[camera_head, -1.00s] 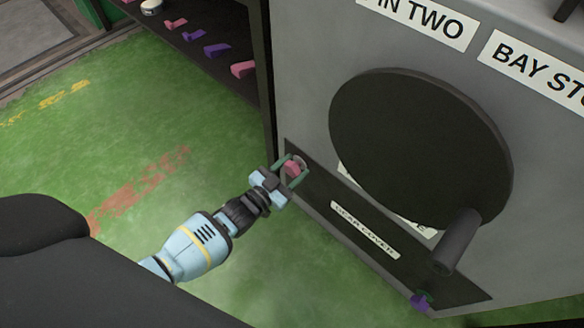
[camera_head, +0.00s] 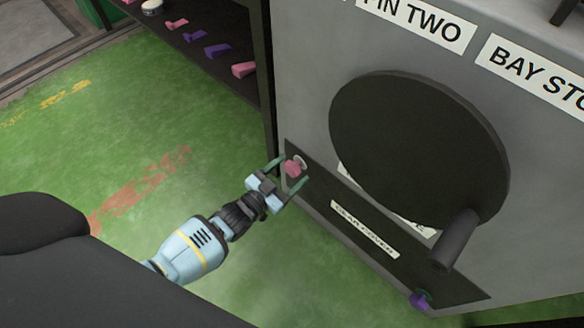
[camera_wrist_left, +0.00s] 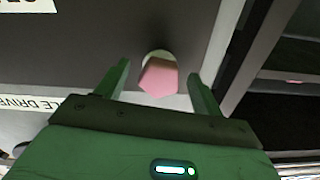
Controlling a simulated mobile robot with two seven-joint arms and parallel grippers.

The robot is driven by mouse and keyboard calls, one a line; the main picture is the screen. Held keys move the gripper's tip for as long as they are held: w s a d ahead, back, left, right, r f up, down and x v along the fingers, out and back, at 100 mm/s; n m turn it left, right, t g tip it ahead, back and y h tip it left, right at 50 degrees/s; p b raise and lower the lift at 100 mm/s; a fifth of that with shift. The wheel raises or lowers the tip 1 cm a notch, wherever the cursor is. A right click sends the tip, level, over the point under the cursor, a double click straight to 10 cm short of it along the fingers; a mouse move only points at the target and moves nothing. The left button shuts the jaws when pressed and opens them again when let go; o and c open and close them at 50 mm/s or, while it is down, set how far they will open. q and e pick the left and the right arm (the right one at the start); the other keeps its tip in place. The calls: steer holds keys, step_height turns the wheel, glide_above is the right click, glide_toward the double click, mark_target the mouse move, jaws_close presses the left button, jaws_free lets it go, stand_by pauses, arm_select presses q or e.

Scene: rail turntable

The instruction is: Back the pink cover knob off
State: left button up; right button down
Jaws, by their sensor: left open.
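The pink cover knob (camera_head: 294,167) sits at the upper left end of the dark gear cover (camera_head: 345,213) on the grey cabinet. In the left wrist view the pink knob (camera_wrist_left: 158,77) shows an angular pink head on a pale round stem or base. My left gripper (camera_head: 286,174) is open, with its fingers on either side of the knob and visible gaps. In the left wrist view the left gripper (camera_wrist_left: 158,88) has both green fingers apart from the knob. A purple knob (camera_head: 421,299) is at the cover's lower right end. My right gripper is not in view.
A large dark disc (camera_head: 418,148) with a protruding handle (camera_head: 455,238) stands out from the cabinet (camera_head: 310,60) right of the knob. A dark shelf (camera_head: 228,75) with pink and purple pieces is at upper left. Green floor (camera_head: 130,130) is open to the left.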

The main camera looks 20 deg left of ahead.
mark_target(289, 172)
arm_select(q)
steer(key=p+v, duration=0.1)
steer(key=v, duration=0.4)
steer(key=shift+s+a+r+p, duration=0.1)
steer(key=shift+s+p, duration=0.05)
steer(key=shift+p, duration=0.15)
steer(key=shift+s+a, duration=0.15)
steer(key=shift+s, duration=0.3)
